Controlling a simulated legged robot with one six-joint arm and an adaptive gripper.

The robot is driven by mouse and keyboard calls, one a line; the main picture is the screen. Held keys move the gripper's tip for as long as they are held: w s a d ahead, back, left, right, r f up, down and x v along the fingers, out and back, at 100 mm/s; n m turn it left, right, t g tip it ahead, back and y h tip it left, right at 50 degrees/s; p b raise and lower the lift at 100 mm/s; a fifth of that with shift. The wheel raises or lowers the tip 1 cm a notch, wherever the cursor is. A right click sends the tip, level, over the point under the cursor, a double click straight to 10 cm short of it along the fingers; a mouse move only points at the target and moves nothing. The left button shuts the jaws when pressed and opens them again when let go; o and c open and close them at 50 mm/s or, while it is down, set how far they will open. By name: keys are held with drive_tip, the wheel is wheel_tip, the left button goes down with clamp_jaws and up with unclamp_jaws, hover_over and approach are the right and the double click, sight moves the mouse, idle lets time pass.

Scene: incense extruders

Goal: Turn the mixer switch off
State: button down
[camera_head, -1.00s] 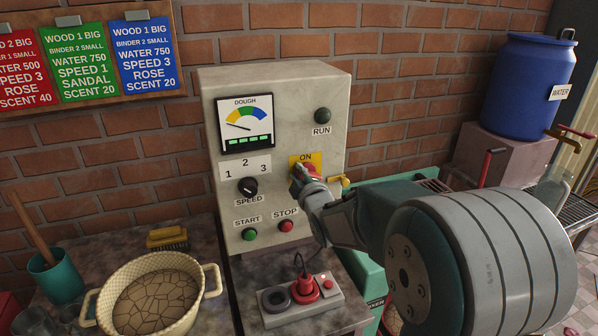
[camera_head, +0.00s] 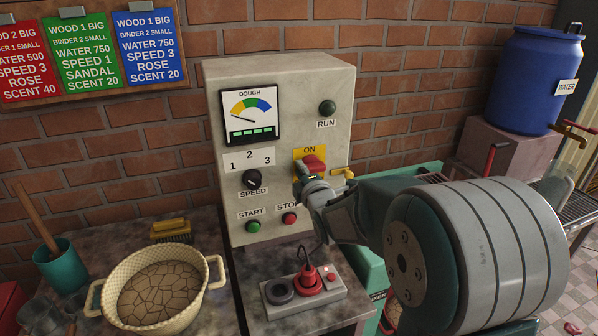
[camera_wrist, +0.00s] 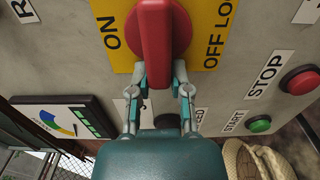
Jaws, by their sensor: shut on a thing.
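The mixer switch is a red rotary knob (camera_head: 315,163) on a yellow plate (camera_head: 299,156) on the front of the grey control cabinet (camera_head: 290,85). In the wrist view the red knob (camera_wrist: 152,30) stands between the word ON on the left and OFF LOCK on the right, its grip running up and down the picture. My gripper (camera_head: 308,181) is at the knob's lower side. In the wrist view my gripper (camera_wrist: 161,76) has its fingertips on both sides of the knob's near end, shut on it. My gripper hides the lower plate in the head view.
Below are the speed dial (camera_head: 251,180), green start button (camera_head: 253,227) and red stop button (camera_head: 289,218). A plug box (camera_head: 325,297) and a dough basin (camera_head: 218,268) stand lower down.

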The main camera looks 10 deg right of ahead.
drive_tip(key=shift+d+f, duration=0.15)
drive_tip(key=shift+f, duration=0.15)
drive_tip(key=c, duration=0.6)
unclamp_jaws()
drive_tip(key=shift+o, duration=0.2)
drive_tip(key=shift+d, duration=0.1)
drive_tip(key=shift+r, duration=0.15)
drive_tip(key=s+d, duration=0.1)
drive_tip(key=s, duration=1)
drive_tip(key=shift+s+d, duration=0.35)
drive_tip(key=shift+s, duration=0.05)
